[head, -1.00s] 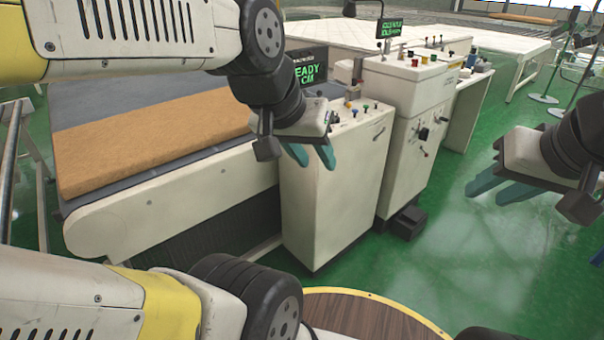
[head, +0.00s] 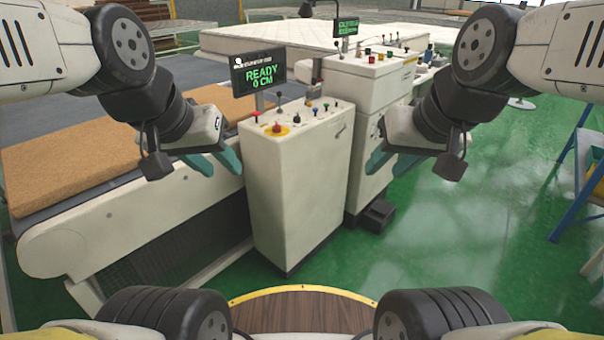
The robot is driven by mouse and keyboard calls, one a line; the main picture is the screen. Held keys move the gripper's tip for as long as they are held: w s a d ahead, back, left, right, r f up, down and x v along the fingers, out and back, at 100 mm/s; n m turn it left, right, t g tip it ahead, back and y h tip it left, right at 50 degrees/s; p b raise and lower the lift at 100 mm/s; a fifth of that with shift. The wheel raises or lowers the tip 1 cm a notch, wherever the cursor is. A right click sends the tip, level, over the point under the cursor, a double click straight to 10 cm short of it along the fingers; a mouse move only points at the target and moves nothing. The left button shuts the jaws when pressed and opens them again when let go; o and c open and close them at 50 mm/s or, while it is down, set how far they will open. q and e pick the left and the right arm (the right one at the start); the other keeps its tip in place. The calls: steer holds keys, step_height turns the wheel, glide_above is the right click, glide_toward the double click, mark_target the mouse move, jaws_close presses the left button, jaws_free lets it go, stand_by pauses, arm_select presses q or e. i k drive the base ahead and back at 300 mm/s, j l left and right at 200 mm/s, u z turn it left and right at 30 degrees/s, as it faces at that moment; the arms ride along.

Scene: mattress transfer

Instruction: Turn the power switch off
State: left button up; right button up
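The near control cabinet (head: 296,190) is white, with a sloped top panel carrying a red knob on a yellow base (head: 277,129) and several small coloured levers. A small fitting (head: 340,130) is on its upper right side. I cannot tell which control is the power switch. My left gripper (head: 224,171) is open and empty, left of this cabinet and in front of the conveyor in the picture. My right gripper (head: 384,174) is open and empty, right of the cabinet. It hides part of the taller cabinet (head: 376,82) behind.
A screen reading "READY 0 CM" (head: 262,72) stands above the near cabinet. An orange-brown slab (head: 75,165) lies on the conveyor (head: 140,225) at left. A black box (head: 379,214) sits on the floor. A blue-legged stand (head: 577,185) is at right. The green floor (head: 450,255) at right is clear.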

mark_target(277, 128)
steer(key=i+l+u, duration=0.2)
steer(key=i, duration=0.3)
steer(key=i+l+u, duration=0.2)
steer(key=i, duration=0.25)
